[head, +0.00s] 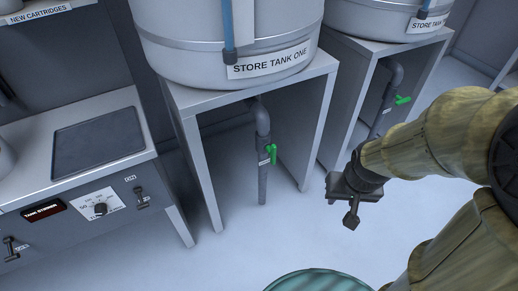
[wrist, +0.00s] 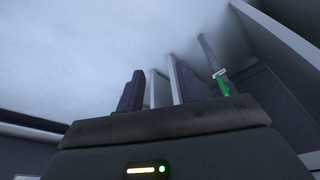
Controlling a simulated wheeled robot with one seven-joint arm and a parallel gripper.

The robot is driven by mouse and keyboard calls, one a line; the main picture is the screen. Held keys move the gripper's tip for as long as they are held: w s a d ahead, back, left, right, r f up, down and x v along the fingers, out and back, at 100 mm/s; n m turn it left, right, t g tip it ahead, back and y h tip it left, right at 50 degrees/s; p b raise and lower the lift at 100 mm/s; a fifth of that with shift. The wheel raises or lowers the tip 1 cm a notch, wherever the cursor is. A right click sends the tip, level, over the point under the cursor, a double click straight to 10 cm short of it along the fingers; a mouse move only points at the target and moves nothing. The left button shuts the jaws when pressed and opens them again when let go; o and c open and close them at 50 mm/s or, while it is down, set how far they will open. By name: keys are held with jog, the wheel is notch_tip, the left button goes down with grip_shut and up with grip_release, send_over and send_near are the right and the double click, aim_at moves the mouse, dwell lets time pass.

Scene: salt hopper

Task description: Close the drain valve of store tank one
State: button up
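Store tank one (head: 228,45) is a large pale drum on a grey stand, with its name on a white label. Under it a grey drain pipe (head: 262,185) comes down and carries a valve with a green handle (head: 272,154). The handle stands upright, roughly along the pipe. My gripper (head: 350,215) is in front and to the right of the stand, apart from the valve. In the wrist view my gripper's two fingers (wrist: 155,92) stand apart with nothing between them. The green handle (wrist: 223,85) shows there beyond the right finger.
A second tank (head: 375,18) stands on a similar stand at the right, its green valve handle (head: 403,100) turned sideways across its pipe. A counter (head: 70,205) with a dark plate and a dial is at the left. A teal round object (head: 318,281) is at the bottom. Floor before the stand is clear.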

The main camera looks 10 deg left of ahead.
jog(key=shift+w+a, duration=0.15)
jog(key=shift+w, duration=0.05)
jog(key=w+f+n+t+y+b, duration=0.1)
jog(key=w+f+n+t+b, duration=0.3)
jog(key=w+f, duration=0.7)
jog(key=w+a+f+n+t+y+b, duration=0.1)
jog(key=a+f+n+t+y+b, duration=0.1)
jog(key=a+f+t+y, duration=0.3)
jog(key=a+t+y, duration=0.3)
jog(key=y, duration=0.1)
jog(key=shift+f+n, duration=0.25)
jog(key=shift+n, duration=0.15)
jog(key=shift+w, duration=0.15)
jog(key=shift+w+f+b, duration=0.1)
jog(key=shift+b, duration=0.3)
